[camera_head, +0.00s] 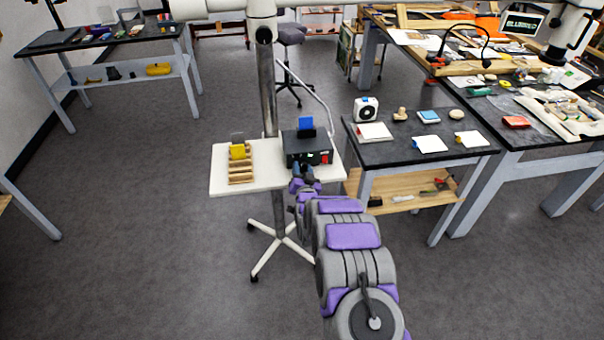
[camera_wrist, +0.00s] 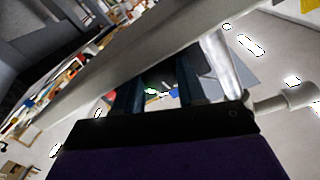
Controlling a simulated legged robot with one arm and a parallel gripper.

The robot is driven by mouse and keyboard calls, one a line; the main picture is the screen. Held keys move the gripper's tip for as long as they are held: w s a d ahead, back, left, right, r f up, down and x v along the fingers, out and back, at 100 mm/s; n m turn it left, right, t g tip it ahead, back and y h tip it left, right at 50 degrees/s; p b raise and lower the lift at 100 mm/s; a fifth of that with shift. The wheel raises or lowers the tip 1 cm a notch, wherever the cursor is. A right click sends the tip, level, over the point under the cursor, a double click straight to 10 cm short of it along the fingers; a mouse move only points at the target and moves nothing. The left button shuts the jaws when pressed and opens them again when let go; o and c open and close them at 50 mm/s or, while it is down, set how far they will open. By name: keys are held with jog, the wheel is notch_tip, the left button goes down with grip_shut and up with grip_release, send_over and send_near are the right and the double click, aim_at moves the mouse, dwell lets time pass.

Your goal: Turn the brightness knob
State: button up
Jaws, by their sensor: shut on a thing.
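A black control box (camera_head: 308,148) stands on a small white table (camera_head: 270,178). Its front carries a red button (camera_head: 325,158) at the right and a small green light. My gripper (camera_head: 302,172) is at the lower left of the box front, shut on the brightness knob, which the fingers hide in the head view. In the wrist view the two dark blue fingers of my gripper (camera_wrist: 157,88) stand a little apart; the knob between them is too dark to make out. A blue piece (camera_head: 306,124) stands upright on top of the box.
A wooden rack (camera_head: 240,172) with a yellow block (camera_head: 238,152) sits left of the box. A metal pole (camera_head: 267,95) rises behind the white table. A dark table (camera_head: 400,150) with small items is close at the right. Open floor lies to the left.

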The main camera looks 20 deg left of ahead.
jog(key=o, duration=1)
jog(key=shift+a+f, duration=0.1)
jog(key=shift+o, duration=0.2)
jog(key=shift+s+d, duration=0.1)
jog(key=shift+d, duration=0.15)
jog(key=p+v, duration=0.2)
jog(key=v, duration=1.5)
jog(key=shift+a, duration=0.1)
